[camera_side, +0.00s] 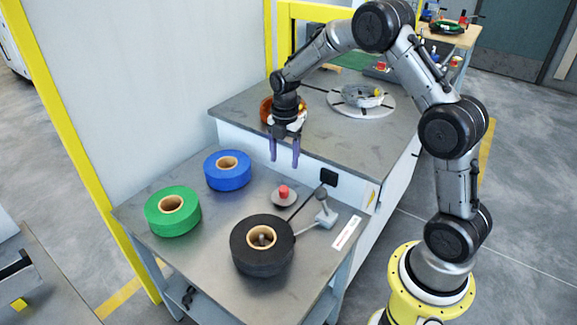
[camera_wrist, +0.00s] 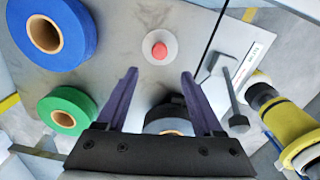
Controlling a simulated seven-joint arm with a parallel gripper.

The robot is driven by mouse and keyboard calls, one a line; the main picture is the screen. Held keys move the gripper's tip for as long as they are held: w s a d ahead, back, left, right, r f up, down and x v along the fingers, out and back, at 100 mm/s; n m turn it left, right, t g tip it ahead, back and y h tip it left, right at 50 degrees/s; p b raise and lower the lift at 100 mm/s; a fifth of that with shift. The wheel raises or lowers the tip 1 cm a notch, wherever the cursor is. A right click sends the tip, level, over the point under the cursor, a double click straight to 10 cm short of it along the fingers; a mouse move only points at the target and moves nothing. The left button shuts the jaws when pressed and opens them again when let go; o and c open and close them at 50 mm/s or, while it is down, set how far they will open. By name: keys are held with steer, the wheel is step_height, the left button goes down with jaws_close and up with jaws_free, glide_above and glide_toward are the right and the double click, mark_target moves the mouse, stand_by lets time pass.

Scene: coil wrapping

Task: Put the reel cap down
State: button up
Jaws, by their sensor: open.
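The reel cap (camera_side: 283,196) is a small grey disc with a red knob. It lies flat on the grey worktable, behind the black tape reel and right of the blue one. It also shows in the wrist view (camera_wrist: 159,48), just beyond my fingertips. My gripper (camera_side: 284,160) points down with its purple fingers apart and nothing between them. It hangs above the cap, clear of it. In the wrist view my gripper (camera_wrist: 158,73) frames bare table, and the cap lies outside the fingers.
The black reel (camera_side: 262,258) sits on a spindle at the front. A blue reel (camera_side: 228,171) and a green reel (camera_side: 172,211) lie at the left. A lever-like fixture (camera_side: 325,215) stands right of the cap. A raised bench (camera_side: 240,112) with a turntable (camera_side: 362,99) rises behind.

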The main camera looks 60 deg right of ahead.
steer(key=s+a+r+m+t, duration=0.1)
steer(key=s+a+r+m, duration=0.3)
steer(key=r, duration=0.4)
steer(key=s+a+r+m+t, duration=0.1)
steer(key=s+a+r+m, duration=0.1)
steer(key=s+r+m, duration=0.35)
steer(key=s+a+r+m+t, duration=0.1)
steer(key=s+a+r+m, duration=0.1)
steer(key=s+m, duration=0.3)
steer(key=s+a+r+m+t, duration=0.2)
steer(key=s+m, duration=0.3)
steer(key=s, duration=0.8)
steer(key=shift+s+a+r, duration=0.2)
steer(key=shift+s+a, duration=0.2)
steer(key=shift+a, duration=0.15)
